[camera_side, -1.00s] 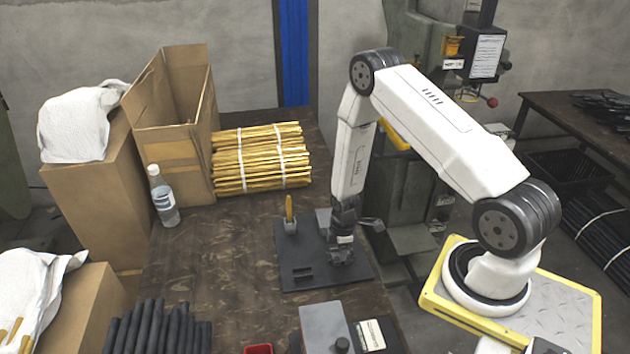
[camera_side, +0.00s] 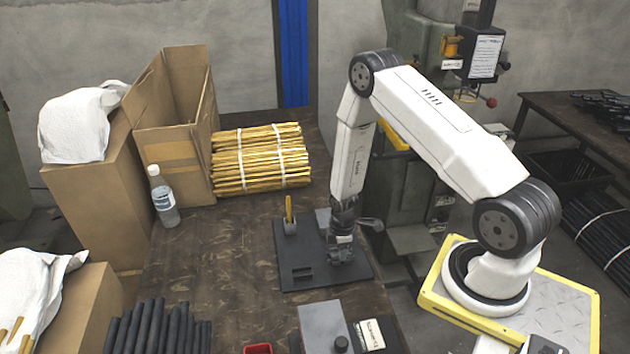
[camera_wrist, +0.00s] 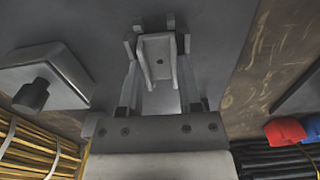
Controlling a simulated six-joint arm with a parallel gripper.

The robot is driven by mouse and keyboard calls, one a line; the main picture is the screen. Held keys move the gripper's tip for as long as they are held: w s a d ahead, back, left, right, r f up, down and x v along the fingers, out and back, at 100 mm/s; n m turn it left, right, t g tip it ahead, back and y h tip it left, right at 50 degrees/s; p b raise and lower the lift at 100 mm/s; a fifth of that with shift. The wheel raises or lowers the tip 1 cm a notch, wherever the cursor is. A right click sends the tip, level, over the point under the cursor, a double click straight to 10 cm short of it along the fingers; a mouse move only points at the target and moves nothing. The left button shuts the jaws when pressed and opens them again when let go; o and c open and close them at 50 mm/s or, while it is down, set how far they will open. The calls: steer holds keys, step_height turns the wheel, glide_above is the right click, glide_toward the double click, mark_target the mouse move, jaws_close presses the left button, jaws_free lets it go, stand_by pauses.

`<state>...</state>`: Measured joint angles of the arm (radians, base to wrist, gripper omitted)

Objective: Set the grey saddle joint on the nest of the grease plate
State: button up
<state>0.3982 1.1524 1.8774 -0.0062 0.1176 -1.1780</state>
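The grey saddle joint (camera_wrist: 157,58) shows in the wrist view as a small open channel with a hole in its floor. It sits between the fingers of my gripper (camera_wrist: 158,78), which look closed on its sides. The dark grease plate (camera_side: 318,281) lies on the bench, and its bare surface (camera_wrist: 90,20) shows in the wrist view. Small grey posts (camera_wrist: 168,21) stand around the joint's far end; I take them for the nest. In the side view my gripper (camera_side: 341,256) is low over the plate, and the joint is too small to tell. Whether it touches the nest is unclear.
A cup with a yellow handle (camera_side: 289,209) and a grey block (camera_side: 323,218) stand at the plate's back. A yellow rod bundle (camera_side: 262,158), a bottle (camera_side: 163,198) and black rods (camera_side: 160,328) are left. A grey box (camera_side: 323,325) stands in front. The bench (camera_side: 220,265) is clear left of the plate.

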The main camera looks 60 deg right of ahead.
steer(key=shift+f, duration=0.6)
steer(key=shift+d+r, duration=0.1)
steer(key=shift+r, duration=0.55)
step_height(320, 180, up, 12)
steer(key=shift+f, duration=0.2)
steer(key=s+a+r+m+t, duration=0.1)
steer(key=s+a+r+m, duration=0.1)
steer(key=a+r+m, duration=0.2)
steer(key=s+a+r+m+t, duration=0.1)
steer(key=s+a+r+m, duration=0.2)
steer(key=a+r, duration=0.7)
steer(key=shift+s+a+r+m+t, duration=0.15)
steer(key=shift+s+r+m+t, duration=0.15)
steer(key=shift+r+m, duration=0.9)
steer(key=shift+w+r, duration=0.1)
